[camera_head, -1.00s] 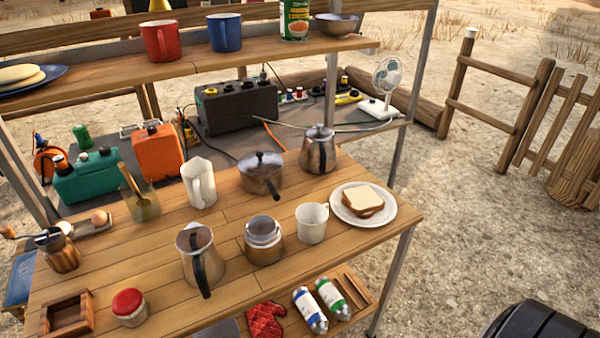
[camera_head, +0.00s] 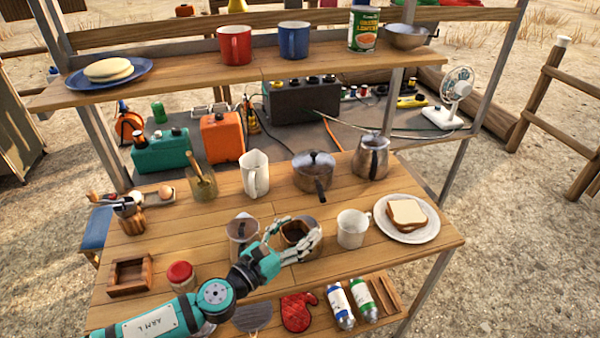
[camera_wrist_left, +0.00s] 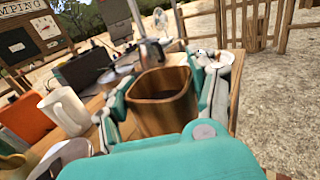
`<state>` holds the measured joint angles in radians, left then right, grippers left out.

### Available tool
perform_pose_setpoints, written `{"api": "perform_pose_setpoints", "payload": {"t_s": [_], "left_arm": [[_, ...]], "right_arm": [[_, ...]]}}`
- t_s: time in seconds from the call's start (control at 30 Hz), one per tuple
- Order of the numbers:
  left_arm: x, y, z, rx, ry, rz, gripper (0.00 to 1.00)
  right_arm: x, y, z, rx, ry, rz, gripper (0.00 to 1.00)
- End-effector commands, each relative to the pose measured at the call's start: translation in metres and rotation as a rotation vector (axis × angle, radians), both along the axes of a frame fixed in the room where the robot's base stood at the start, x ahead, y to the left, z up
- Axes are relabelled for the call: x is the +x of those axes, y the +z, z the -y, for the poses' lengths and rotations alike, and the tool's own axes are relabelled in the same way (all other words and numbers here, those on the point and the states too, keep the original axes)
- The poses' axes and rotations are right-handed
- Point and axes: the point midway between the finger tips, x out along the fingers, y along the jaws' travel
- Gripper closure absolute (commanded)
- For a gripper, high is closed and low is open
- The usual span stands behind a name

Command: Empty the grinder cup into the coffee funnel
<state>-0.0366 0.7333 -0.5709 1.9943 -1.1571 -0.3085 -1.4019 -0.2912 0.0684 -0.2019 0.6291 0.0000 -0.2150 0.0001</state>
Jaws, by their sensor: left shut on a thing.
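My left gripper (camera_head: 301,240) reaches in from the front, over the middle of the tabletop. It is shut on a brown wooden grinder cup (camera_head: 296,229). In the left wrist view the cup (camera_wrist_left: 163,100) sits between the two fingers, with a squarish, tapering shape. Its contents and exact tilt are hard to make out. The cup and fingers are over the place of the metal moka pot base, which they largely hide. I cannot make out the coffee funnel there. The grinder (camera_head: 130,214) stands at the left of the table. My right gripper is not in view.
The metal moka pot top (camera_head: 242,232) stands just left of the gripper, and a white mug (camera_head: 353,228) just right. Behind are a white pitcher (camera_head: 255,174) and a lidded saucepan (camera_head: 313,172). A red-lidded jar (camera_head: 181,275) and wooden holder (camera_head: 130,276) stand front left.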

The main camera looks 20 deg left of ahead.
Motion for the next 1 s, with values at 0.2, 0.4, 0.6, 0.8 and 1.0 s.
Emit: {"api": "perform_pose_setpoints", "payload": {"t_s": [0.2, 0.4, 0.6, 0.8, 1.0], "left_arm": [[0.04, 0.026, -0.008, -0.004, -0.08, 0.002, 0.78], [0.063, 0.041, -0.015, -0.007, -0.128, 0.001, 0.78], [0.087, 0.06, -0.025, 0.0, -0.181, 0.003, 0.78], [0.09, 0.055, -0.026, 0.109, -0.193, 0.042, 0.78], [0.089, 0.042, -0.024, 0.393, -0.191, 0.149, 0.78]], "right_arm": [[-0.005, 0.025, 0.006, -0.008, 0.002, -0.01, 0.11], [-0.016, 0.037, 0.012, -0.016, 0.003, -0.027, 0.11], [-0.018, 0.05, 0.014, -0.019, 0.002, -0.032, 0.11], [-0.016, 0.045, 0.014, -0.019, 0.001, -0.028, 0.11], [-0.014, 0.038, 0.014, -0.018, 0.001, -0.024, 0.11]]}}
